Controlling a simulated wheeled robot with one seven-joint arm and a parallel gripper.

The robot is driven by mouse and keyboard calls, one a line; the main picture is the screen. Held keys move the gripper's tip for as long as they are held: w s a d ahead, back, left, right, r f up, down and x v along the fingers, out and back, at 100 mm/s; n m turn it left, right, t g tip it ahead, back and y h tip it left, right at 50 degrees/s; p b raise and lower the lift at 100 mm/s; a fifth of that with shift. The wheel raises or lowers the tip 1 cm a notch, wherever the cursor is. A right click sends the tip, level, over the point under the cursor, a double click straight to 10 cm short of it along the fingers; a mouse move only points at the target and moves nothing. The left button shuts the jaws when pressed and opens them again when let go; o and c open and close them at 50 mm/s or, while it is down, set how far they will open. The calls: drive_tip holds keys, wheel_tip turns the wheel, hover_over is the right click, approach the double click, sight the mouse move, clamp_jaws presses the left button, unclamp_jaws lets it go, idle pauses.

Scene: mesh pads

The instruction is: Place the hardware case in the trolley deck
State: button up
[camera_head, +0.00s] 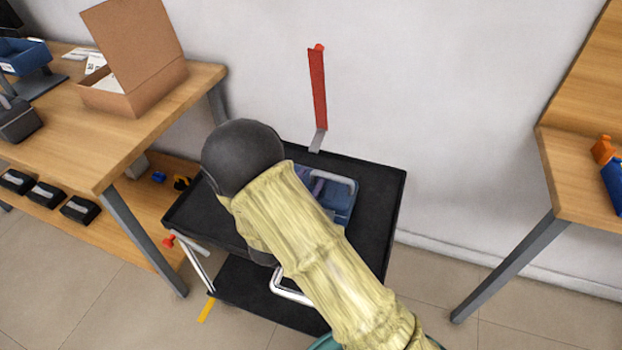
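The trolley deck (376,190) is a black, rimmed tray in the middle of the view, by the white wall. A blue case with a pale grey edge (340,203), which looks like the hardware case, shows over the deck, partly behind my arm. I cannot tell whether it rests on the deck or is held just above it. My arm, in a yellow sleeve with a dark round joint, crosses the deck from the lower right and covers much of it. My gripper is hidden behind the arm, so its fingers do not show.
A red upright (318,90) rises at the deck's back edge. A lower black shelf (245,290) lies beneath. A wooden bench (150,130) with an open cardboard box (135,60) stands close on the left. Another wooden table (575,180) stands right, with floor between.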

drive_tip(key=v, duration=1.1)
drive_tip(key=shift+s+a+p, duration=0.2)
drive_tip(key=shift+a+p, duration=0.05)
drive_tip(key=shift+p, duration=0.1)
drive_tip(key=shift+r, duration=0.1)
